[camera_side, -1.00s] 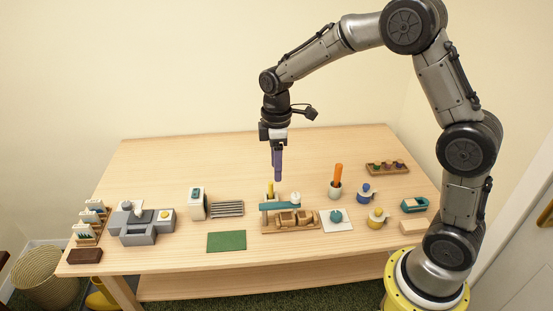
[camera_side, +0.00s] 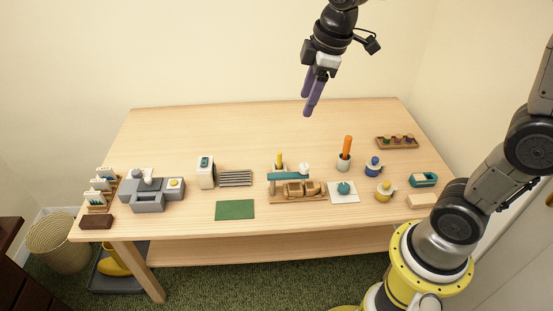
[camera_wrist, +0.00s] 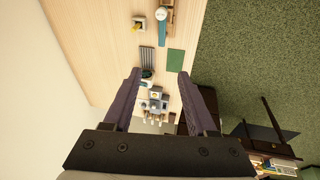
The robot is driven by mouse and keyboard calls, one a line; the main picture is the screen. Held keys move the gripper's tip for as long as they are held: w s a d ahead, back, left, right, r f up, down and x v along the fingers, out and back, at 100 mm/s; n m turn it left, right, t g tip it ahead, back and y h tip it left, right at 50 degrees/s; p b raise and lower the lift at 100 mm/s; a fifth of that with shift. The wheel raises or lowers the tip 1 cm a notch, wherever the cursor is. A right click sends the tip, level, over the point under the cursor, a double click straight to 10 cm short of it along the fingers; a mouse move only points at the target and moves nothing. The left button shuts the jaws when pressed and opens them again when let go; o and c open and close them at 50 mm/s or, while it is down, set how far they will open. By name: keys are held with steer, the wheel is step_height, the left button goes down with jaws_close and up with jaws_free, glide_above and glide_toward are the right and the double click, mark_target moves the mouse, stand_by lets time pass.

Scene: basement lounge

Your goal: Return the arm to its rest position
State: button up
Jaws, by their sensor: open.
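My gripper (camera_side: 312,92) is raised well above the back of the wooden table (camera_side: 200,128) in the side view. Its two purple fingers point down and are apart, with nothing between them. In the wrist view my gripper (camera_wrist: 170,85) also shows spread, empty fingers, with the table far below. The middle of my arm runs out of the top of the side view, so its full pose is hidden.

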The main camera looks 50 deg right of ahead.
steer(key=s+r+m+t, duration=0.2)
steer(key=s+r+m, duration=0.1)
steer(key=s, duration=0.7)
steer(key=s+f+m, duration=0.4)
steer(key=s+m, duration=0.1)
steer(key=s, duration=0.3)
steer(key=shift+s+a+f+m, duration=0.15)
steer(key=shift+a+f+m, duration=0.2)
steer(key=shift+a, duration=0.1)
